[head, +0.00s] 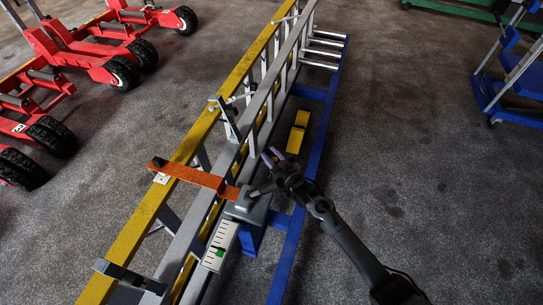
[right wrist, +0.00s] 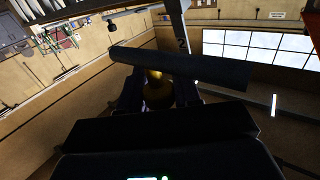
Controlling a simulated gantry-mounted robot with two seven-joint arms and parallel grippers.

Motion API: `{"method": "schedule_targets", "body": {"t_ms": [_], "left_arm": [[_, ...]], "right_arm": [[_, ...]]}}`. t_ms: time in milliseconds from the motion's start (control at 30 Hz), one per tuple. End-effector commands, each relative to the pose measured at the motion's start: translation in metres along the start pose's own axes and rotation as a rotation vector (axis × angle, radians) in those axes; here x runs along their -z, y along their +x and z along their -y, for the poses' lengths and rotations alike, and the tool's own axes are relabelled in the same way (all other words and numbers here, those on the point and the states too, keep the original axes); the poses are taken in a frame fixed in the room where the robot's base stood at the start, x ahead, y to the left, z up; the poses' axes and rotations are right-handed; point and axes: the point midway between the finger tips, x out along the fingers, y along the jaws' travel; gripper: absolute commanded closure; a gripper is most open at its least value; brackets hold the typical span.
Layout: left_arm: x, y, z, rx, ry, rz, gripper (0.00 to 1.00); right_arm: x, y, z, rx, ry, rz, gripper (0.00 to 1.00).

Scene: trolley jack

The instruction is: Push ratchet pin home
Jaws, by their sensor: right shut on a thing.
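My right gripper (head: 270,160) is beside the long yellow and grey rail frame, just right of a grey box (head: 248,205) with a short dark lever. In the right wrist view a dark round bar (right wrist: 180,66) lies across the front of the fingers. A brass-coloured piece (right wrist: 156,90) shows between the fingers, in shadow. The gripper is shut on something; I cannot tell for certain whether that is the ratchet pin. An orange bar (head: 195,175) reaches across the rails to the grey box. My left gripper is not in view.
A white scale plate (head: 220,247) with a green mark hangs below the box. A blue frame (head: 318,150) runs along the rails, with a yellow block (head: 297,132) inside it. Red wheeled jacks (head: 85,50) stand left, a blue trolley (head: 515,70) right.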

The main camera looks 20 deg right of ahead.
Motion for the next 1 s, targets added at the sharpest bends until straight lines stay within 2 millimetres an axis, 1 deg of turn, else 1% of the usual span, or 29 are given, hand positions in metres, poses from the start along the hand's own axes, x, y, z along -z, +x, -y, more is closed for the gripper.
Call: {"method": "schedule_targets", "body": {"t_ms": [133, 333, 633, 667, 700, 800, 1000], "left_arm": [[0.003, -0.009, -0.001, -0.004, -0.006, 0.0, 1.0], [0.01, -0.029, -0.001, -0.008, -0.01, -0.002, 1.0], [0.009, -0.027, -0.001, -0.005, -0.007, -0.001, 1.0], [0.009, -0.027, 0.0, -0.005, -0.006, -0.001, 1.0], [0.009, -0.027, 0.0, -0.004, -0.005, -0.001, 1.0], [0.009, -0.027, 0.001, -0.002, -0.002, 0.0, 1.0], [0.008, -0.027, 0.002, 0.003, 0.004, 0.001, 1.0]], "right_arm": [[0.003, -0.005, 0.008, 0.002, 0.002, 0.0, 1.0], [0.004, -0.021, 0.03, 0.001, 0.003, 0.001, 1.0], [0.001, -0.023, 0.033, 0.004, 0.001, -0.003, 1.0], [0.001, -0.023, 0.033, 0.004, 0.001, -0.003, 0.65], [0.001, -0.023, 0.033, 0.003, 0.001, -0.003, 0.58], [0.001, -0.023, 0.033, 0.003, 0.001, -0.002, 0.46], [0.0, -0.023, 0.032, 0.001, 0.0, -0.001, 0.46]]}}
